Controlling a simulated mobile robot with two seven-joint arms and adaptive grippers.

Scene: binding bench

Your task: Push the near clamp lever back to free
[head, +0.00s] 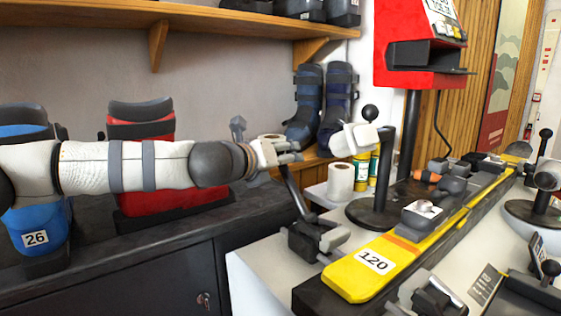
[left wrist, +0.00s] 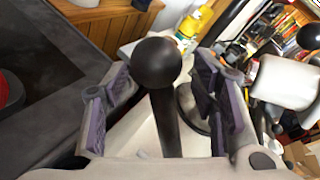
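The near clamp (head: 318,238) is a dark block at the bench's left edge. Its dark lever (head: 295,192) leans up and left toward my left gripper (head: 289,152). In the left wrist view, the lever (left wrist: 168,125) ends in a black ball knob (left wrist: 157,63) and stands between the two fingers of my left gripper (left wrist: 163,105). The fingers are apart, with a gap visible on each side of the lever. In the head view the gripper hides the knob. My right gripper is not in view.
A yellow ski (head: 350,281) marked 120 lies along the bench (head: 252,272). A round-based stand (head: 374,215) and a paper roll (head: 340,181) are beyond the clamp. Red (head: 150,181) and blue (head: 35,225) boots stand on the dark counter at left, near my arm.

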